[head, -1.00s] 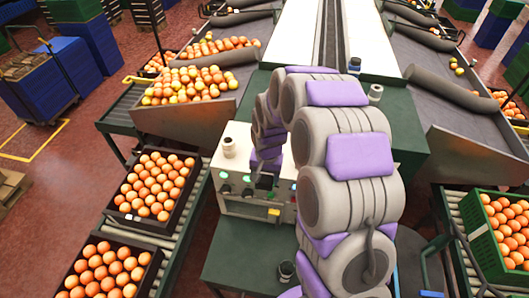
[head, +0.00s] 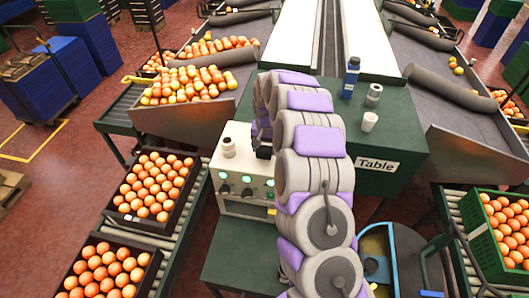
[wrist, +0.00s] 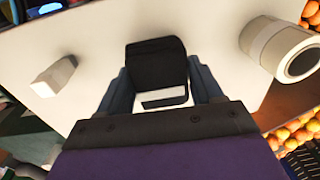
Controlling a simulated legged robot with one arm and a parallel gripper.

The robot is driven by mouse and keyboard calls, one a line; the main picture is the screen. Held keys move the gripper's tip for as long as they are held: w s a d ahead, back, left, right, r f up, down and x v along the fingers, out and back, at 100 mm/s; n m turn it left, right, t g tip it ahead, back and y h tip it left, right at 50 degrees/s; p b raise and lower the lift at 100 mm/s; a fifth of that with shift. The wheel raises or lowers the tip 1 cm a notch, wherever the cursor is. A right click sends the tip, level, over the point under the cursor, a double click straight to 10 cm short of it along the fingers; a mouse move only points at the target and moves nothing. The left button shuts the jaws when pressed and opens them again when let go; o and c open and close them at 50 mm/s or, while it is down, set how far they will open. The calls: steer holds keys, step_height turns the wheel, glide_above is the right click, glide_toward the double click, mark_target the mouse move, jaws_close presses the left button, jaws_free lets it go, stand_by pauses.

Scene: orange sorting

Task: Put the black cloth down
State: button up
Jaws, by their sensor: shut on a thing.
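In the wrist view the black cloth (wrist: 157,62) is a dark folded piece between the two fingers of my gripper (wrist: 160,88). The gripper is shut on it. Below the cloth is a pale surface (wrist: 100,55); whether the cloth touches it I cannot tell. In the head view my gripper is mostly hidden behind my arm, and only a dark part shows at the back of the cream control box (head: 243,207). The cloth cannot be made out clearly there.
A pale cylinder (wrist: 283,48) and a small white block (wrist: 53,76) flank the gripper. A green table (head: 400,137), labelled "Table", holds a blue bottle (head: 351,77), a grey roll (head: 374,95) and a white cup (head: 369,121). Orange crates (head: 153,187) stand left.

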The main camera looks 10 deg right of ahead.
mark_target(265, 152)
steer(key=shift+w+f, duration=0.2)
steer(key=shift+f, duration=1.6)
steer(key=shift+r, duration=0.1)
